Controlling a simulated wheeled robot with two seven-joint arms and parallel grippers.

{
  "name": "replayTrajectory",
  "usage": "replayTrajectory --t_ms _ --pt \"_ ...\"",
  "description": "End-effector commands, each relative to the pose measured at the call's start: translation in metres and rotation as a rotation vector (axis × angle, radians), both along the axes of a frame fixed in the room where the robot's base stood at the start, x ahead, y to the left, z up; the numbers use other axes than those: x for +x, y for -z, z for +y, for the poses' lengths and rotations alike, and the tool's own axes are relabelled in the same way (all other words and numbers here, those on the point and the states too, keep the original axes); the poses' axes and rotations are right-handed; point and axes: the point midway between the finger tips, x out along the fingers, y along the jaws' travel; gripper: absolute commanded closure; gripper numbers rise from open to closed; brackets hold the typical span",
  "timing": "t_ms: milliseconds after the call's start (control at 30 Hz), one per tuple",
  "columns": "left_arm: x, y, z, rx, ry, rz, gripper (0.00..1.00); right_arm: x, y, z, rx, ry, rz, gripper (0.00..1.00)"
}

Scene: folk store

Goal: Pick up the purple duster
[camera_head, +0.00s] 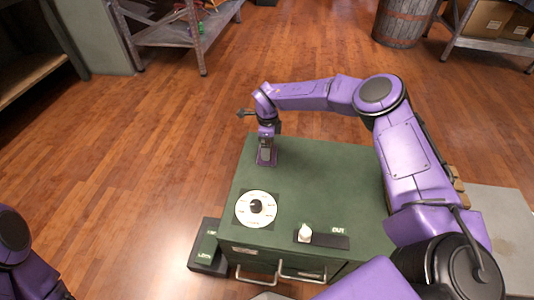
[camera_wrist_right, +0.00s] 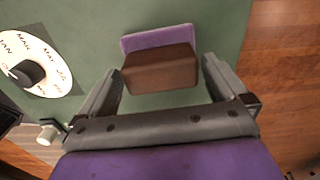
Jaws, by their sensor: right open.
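The purple duster (camera_head: 266,160) lies on the dark green cabinet top (camera_head: 320,175), near its far left edge. In the right wrist view the duster (camera_wrist_right: 158,67) shows a brown block on a purple base. My right gripper (camera_head: 266,146) points down over it and partly hides it in the head view. In the wrist view my right gripper (camera_wrist_right: 163,78) is open, with one finger on each side of the brown block and a gap to each. Whether the fingertips reach down beside the block I cannot tell. Only part of my left arm shows, at the lower left; its gripper is out of view.
A white month dial (camera_head: 256,209) with a black knob is on the cabinet top, left of the front middle. A small white object (camera_head: 305,232) stands by the black OUT strip (camera_head: 330,241). A dark box (camera_head: 207,247) is beside the cabinet's left. Wooden floor is clear at left.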

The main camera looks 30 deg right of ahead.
Motion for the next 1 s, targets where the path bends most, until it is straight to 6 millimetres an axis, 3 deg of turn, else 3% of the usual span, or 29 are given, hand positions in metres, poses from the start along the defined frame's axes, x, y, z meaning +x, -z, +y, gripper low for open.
replayTrajectory --t_ms 67,267,400,767,933,1000 --pt "0.0 0.004 0.0 0.0 0.0 0.0 1.0 0.0 0.013 -0.001 -0.001 0.0 0.0 0.0" --pt "0.0 0.003 0.0 0.0 0.0 0.0 1.0 0.0 0.013 0.0 -0.001 -0.001 0.0 0.0" --pt "0.0 0.003 0.0 0.0 0.0 0.0 1.0 0.0 0.013 0.0 -0.001 -0.001 0.0 0.43" --pt "0.0 0.001 0.0 0.0 0.0 0.0 1.0 0.001 0.007 0.0 -0.001 -0.001 -0.002 0.44" --pt "0.0 -0.006 0.0 0.0 0.0 0.0 1.0 0.001 -0.019 0.0 0.0 -0.001 -0.004 0.44" --pt "0.0 -0.013 0.0 0.0 0.0 0.0 1.0 -0.009 -0.036 -0.002 0.0 -0.002 -0.001 0.44"
